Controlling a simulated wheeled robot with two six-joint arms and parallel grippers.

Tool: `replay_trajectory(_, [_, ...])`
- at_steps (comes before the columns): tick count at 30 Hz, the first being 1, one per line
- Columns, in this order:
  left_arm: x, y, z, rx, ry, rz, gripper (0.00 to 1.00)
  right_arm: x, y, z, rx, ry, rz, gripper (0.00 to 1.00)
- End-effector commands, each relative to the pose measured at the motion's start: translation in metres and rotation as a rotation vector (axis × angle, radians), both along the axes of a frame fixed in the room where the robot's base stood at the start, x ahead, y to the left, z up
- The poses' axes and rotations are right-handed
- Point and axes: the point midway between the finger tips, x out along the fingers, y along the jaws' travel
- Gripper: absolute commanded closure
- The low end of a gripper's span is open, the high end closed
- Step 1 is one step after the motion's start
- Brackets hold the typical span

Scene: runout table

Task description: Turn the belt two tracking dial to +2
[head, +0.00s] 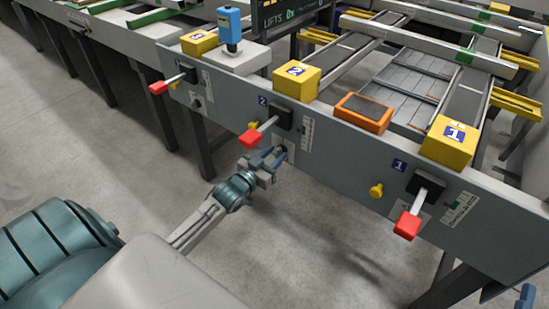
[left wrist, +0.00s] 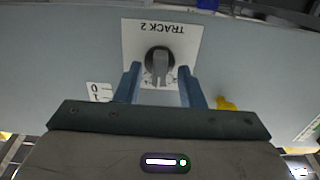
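The belt two tracking dial (left wrist: 160,65) is a grey knob with a raised bar on a white plate marked TRACK 2, which appears upside down in the left wrist view. Its bar stands about vertical in that picture; the scale marks are too small to read. My left gripper (left wrist: 160,88) is open, its two blue fingers to either side just below the knob in the picture; I cannot tell whether they touch it. In the head view my left gripper (head: 272,160) is at the grey front panel, partly covering the dial. At the bottom right, a blue-grey piece (head: 525,296) seems to be my right gripper's tip.
A red-ended lever (head: 250,138) with a yellow knob beside it sits above left of the dial. Another red lever (head: 408,224) and a yellow knob (head: 376,191) are further right on the panel. Yellow blocks and an orange-framed box (head: 363,112) stand on top. Floor in front is clear.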

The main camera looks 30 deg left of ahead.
Motion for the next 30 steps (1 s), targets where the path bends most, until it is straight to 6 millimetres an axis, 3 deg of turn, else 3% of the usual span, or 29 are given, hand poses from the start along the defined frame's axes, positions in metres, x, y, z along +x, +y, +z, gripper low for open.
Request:
replay_trajectory(9, [0.004, -0.001, -0.001, 0.000, 0.001, -0.003, 0.65, -0.013, 0.000, 0.038, -0.012, -0.248, -0.003, 0.64])
replay_trajectory(21, [0.005, -0.001, 0.000, -0.001, 0.001, -0.004, 0.65, -0.016, 0.000, 0.044, -0.014, -0.285, -0.002, 0.64])
replay_trajectory(27, [0.005, -0.001, 0.000, -0.001, 0.001, -0.004, 1.00, -0.016, 0.000, 0.044, -0.014, -0.285, -0.002, 0.64])
replay_trajectory(30, [0.005, -0.001, 0.000, -0.001, 0.002, -0.004, 1.00, -0.016, 0.000, 0.044, -0.014, -0.284, -0.002, 0.64])
